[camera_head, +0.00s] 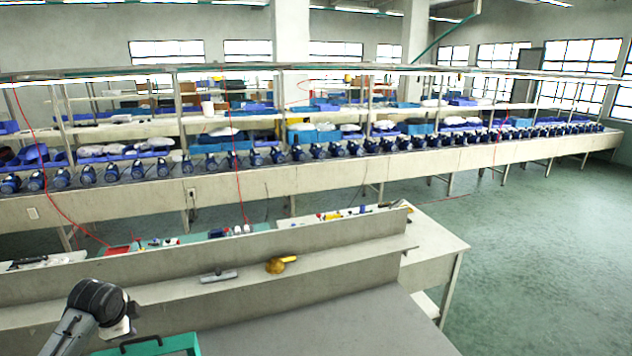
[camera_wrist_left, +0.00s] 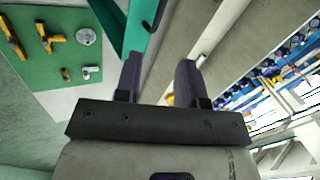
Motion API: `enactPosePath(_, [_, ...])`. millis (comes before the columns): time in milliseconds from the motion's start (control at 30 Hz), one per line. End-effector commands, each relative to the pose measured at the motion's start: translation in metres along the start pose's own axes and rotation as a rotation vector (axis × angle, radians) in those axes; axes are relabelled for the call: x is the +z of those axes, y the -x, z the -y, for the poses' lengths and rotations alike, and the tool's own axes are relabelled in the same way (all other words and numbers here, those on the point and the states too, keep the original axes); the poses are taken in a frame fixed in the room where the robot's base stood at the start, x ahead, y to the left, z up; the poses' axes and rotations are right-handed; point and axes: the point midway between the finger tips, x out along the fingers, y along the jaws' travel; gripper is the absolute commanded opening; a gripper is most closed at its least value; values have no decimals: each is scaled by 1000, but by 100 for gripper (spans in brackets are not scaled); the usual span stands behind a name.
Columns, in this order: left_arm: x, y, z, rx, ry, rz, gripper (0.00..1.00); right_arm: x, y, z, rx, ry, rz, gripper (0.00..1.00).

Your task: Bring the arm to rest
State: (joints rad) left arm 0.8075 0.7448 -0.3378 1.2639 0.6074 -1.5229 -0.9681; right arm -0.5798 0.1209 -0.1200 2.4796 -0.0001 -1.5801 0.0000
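My left arm (camera_head: 85,315) comes in at the lower left of the head view, bent, with its dark rounded joint uppermost. The fingers are not clearly visible there. In the left wrist view my left gripper (camera_wrist_left: 158,70) shows two dark fingers standing apart, with nothing between them. It is open and empty. My right gripper is not in view.
A teal case (camera_head: 160,346) with a dark handle is close to my left arm. A ledge (camera_head: 340,250) holds a yellow tool (camera_head: 280,264) and a grey tool (camera_head: 219,276). A long bench (camera_head: 330,175) carries several blue pumps. Green floor (camera_head: 540,240) is clear at right.

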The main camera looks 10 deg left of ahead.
Motion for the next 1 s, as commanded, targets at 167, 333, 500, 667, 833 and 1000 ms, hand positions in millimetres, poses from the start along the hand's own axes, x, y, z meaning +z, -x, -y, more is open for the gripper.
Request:
enactPosePath(167, [5,2,3,-25,237,35,36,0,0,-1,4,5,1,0])
enactPosePath(333, [-12,38,15,-166,421,23,36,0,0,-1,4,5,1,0])
enactPosePath(500, [-46,99,22,-346,556,-87,36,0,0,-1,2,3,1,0])
enactPosePath(667, [-90,152,-1,-461,636,-247,36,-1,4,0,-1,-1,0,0])
enactPosePath(833, [-127,176,-74,-473,678,-402,36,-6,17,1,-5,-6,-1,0])
enactPosePath(1000, [-135,179,-165,-396,686,-475,36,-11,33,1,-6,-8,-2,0])
